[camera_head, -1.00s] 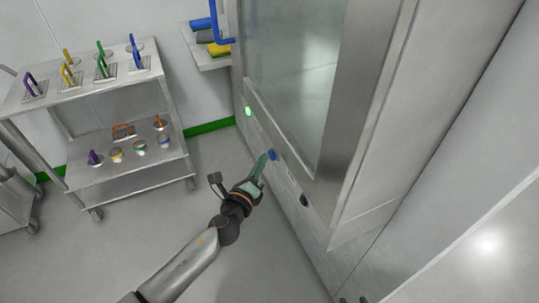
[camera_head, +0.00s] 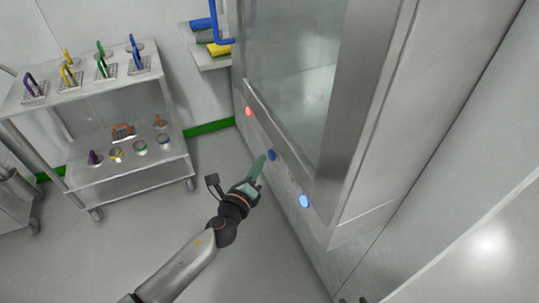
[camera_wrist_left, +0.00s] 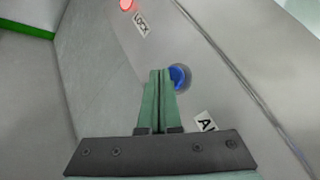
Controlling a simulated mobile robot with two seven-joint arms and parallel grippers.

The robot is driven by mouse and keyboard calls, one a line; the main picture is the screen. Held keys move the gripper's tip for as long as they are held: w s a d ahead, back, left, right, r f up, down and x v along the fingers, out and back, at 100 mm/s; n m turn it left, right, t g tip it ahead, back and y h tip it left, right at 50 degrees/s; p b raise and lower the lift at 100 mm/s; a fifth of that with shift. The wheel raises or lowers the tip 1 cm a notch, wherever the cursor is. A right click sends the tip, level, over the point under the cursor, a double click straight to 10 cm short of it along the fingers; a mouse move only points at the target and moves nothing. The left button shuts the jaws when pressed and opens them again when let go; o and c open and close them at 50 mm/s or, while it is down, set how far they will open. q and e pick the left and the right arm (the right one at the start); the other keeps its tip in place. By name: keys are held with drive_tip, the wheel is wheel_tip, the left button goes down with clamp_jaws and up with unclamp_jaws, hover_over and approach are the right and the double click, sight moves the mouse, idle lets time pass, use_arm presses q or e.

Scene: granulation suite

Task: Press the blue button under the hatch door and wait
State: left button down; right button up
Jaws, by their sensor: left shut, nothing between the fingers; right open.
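The blue button (camera_head: 271,155) sits on the metal panel under the hatch door (camera_head: 352,90), which has a glass pane and steel frame. In the left wrist view the button (camera_wrist_left: 180,77) is a blue disc in a grey ring, partly hidden by my fingertips. My left gripper (camera_head: 263,160) is shut and empty, its green fingertips close to the button; I cannot tell whether they touch it. A lamp (camera_head: 249,112) on the panel glows red and is labelled LOCK in the wrist view. A second lamp (camera_head: 304,201) glows light blue. My right gripper (camera_head: 353,301) barely shows at the bottom edge, fingertips apart.
A two-tier steel trolley (camera_head: 75,97) with coloured-handled tools stands at the left. A wall shelf (camera_head: 215,63) holds blue, grey and yellow items. The grey floor (camera_head: 140,240) between trolley and cabinet is clear.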

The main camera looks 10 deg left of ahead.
use_arm(q)
drive_tip(key=shift+s+a, duration=0.15)
drive_tip(key=shift+a, duration=0.1)
drive_tip(key=shift+s+a, duration=0.75)
drive_tip(key=shift+a, duration=0.3)
drive_tip(key=shift+s+a, duration=0.7)
drive_tip(key=shift+a, duration=0.35)
drive_tip(key=s+f+n+g+p, duration=0.3)
drive_tip(key=s+f+n+g, duration=0.1)
drive_tip(key=s+n, duration=0.7)
drive_tip(key=s+f+n+g+p, duration=0.3)
drive_tip(key=s+f+n, duration=0.3)
drive_tip(key=s+n, duration=0.6)
drive_tip(key=n, duration=0.3)
drive_tip(key=shift+s+g+y, duration=0.25)
drive_tip(key=shift+g+y, duration=0.05)
drive_tip(key=shift+g, duration=0.1)
